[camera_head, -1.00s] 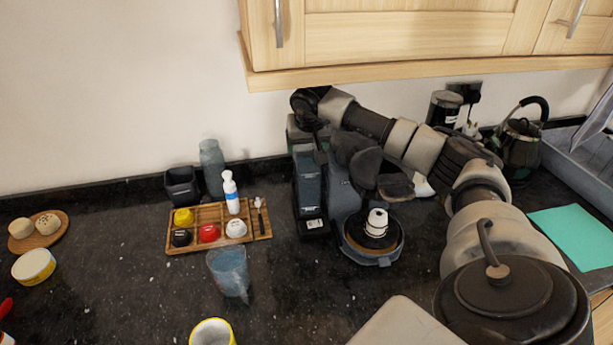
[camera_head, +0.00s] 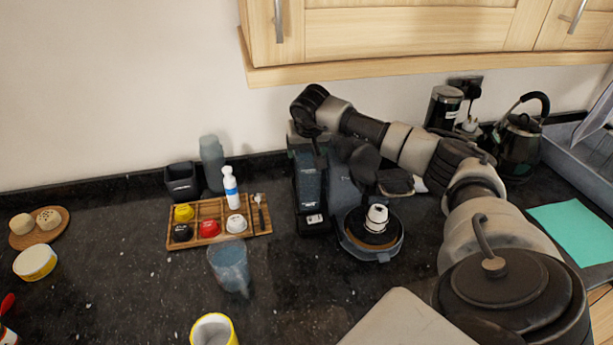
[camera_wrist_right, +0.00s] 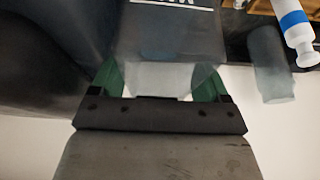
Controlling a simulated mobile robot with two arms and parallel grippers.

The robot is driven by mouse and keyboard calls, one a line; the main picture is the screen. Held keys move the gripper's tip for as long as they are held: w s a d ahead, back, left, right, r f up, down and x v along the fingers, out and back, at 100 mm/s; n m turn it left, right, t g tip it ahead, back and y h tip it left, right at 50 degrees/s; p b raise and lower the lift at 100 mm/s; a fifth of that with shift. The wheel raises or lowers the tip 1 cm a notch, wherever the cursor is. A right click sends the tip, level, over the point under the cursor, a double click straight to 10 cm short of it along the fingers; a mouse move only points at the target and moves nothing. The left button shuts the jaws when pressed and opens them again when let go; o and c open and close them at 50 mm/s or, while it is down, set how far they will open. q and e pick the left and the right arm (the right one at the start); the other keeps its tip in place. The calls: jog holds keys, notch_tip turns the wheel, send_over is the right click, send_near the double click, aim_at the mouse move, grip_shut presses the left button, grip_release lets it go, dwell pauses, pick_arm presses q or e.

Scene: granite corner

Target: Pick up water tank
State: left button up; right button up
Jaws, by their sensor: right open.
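The water tank (camera_head: 309,187) is a tall translucent dark container at the left side of the dark coffee machine (camera_head: 367,215). It stands upright there. My right gripper (camera_head: 304,132) reaches over the machine from the right and points down at the tank's top; its fingers are mostly hidden in the head view. In the right wrist view, the green fingers of the gripper (camera_wrist_right: 160,82) are spread apart, one on each side of the translucent tank (camera_wrist_right: 168,45). I cannot tell whether they touch it. My left gripper is not in view.
A wooden tray (camera_head: 208,236) with small colored cups and a white-blue bottle (camera_head: 231,190) lies left of the machine. A bluish cup (camera_head: 230,266) stands in front of it. A kettle (camera_head: 518,145) and a canister (camera_head: 443,107) stand behind my arm. The cabinet (camera_head: 430,40) hangs above.

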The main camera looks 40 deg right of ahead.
jog(key=shift+c, duration=0.2)
grip_shut()
jog(key=shift+w+r, duration=0.1)
jog(key=shift+d+r, duration=0.1)
jog(key=shift+r, duration=0.05)
dwell(0.3)
